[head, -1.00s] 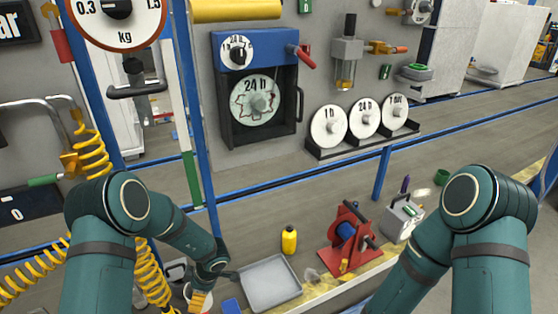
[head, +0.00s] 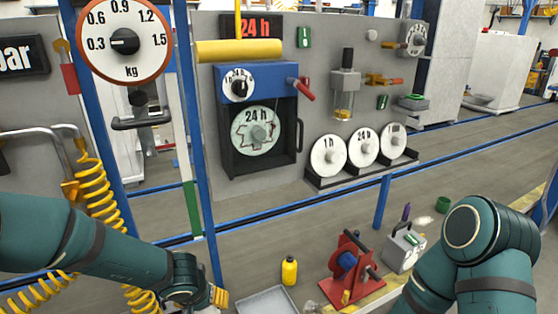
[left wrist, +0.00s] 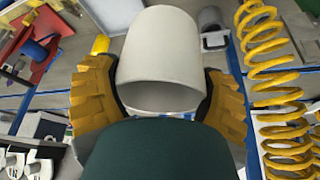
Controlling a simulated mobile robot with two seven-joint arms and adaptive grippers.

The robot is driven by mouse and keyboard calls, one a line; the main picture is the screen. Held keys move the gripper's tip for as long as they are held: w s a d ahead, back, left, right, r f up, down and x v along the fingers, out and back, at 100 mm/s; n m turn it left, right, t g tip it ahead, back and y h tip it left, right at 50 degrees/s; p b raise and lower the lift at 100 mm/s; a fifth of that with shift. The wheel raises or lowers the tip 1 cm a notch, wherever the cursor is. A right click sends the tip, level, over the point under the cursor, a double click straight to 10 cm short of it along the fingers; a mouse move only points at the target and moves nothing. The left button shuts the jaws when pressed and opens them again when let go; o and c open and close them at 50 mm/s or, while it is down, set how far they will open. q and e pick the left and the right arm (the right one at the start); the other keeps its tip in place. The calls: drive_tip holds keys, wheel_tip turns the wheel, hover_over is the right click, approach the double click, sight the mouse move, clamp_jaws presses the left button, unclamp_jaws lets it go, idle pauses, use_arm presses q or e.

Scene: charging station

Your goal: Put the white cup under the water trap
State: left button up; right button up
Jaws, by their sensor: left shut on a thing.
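The white cup (left wrist: 158,45) shows large in the left wrist view, between the two yellow fingers of my left gripper (left wrist: 160,85), which is shut on it. In the head view my left gripper (head: 217,296) is low at the bottom edge, left of the grey tray; I cannot make out the cup there. The water trap (head: 345,85), a grey block with a clear bowl holding yellowish liquid, is on the grey panel at upper right, well above and right of my left gripper. My right gripper is out of view; only its arm shows at right.
A blue-framed dial box (head: 257,120) with a yellow roll (head: 238,50) above it is on the panel. A rack of round dials (head: 362,152) sits below the trap. A yellow bottle (head: 289,270), grey tray (head: 268,301) and red reel (head: 347,268) stand in front. Yellow coiled hose (head: 95,190) hangs at left.

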use_arm(q)
drive_tip(key=s+f, duration=0.1)
drive_tip(key=f, duration=0.1)
drive_tip(key=s+f, duration=0.2)
drive_tip(key=shift+s+f, duration=0.7)
